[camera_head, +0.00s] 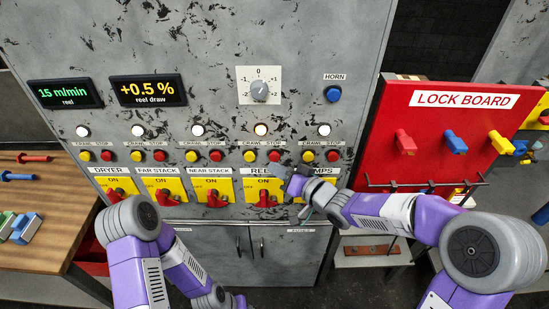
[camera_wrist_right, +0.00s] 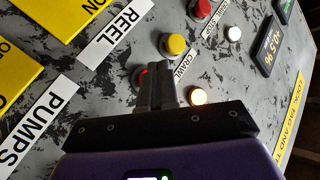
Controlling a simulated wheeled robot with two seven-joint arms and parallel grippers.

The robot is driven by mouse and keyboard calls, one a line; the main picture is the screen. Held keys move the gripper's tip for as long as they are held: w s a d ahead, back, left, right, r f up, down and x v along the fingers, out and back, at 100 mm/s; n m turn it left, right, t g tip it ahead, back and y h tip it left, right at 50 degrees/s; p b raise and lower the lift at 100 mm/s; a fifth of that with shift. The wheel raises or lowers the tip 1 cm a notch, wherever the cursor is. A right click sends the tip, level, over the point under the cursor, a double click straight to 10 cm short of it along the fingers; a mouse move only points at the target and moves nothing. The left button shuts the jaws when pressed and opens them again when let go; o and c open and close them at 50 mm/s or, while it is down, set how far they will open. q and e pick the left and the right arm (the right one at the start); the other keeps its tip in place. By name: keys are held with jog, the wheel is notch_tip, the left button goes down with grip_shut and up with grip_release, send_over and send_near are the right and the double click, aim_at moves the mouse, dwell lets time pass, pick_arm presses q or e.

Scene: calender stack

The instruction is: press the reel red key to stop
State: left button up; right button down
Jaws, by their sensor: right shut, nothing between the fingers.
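The reel red key (camera_head: 274,156) is a round red button on the grey panel, right of the yellow crawl key (camera_head: 250,156) and above the REEL label. My right gripper (camera_head: 286,178) is shut and empty, just below and right of the key in the head view. In the right wrist view the shut fingertips (camera_wrist_right: 156,72) overlap the red key (camera_wrist_right: 141,77), which is partly hidden behind them. I cannot tell if they touch. The REEL label (camera_wrist_right: 116,35) and yellow key (camera_wrist_right: 174,45) show beside it. My left gripper is out of view.
The reel lamp (camera_head: 261,129) glows warm white. Neighbouring stop keys are close by, with the pumps red key (camera_head: 333,156) to the right. Red switch handles (camera_head: 266,198) stick out below. A red lock board (camera_head: 420,125) stands right and a wooden table (camera_head: 50,205) left.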

dwell(0.4)
jog(key=shift+w, duration=0.45)
jog(key=shift+w+p, duration=0.5)
dwell(0.6)
jog(key=shift+s, duration=0.1)
jog(key=shift+s+b, duration=0.35)
jog(key=shift+s, duration=0.5)
jog(key=s+b, duration=0.1)
jog(key=s, duration=0.4)
dwell(0.3)
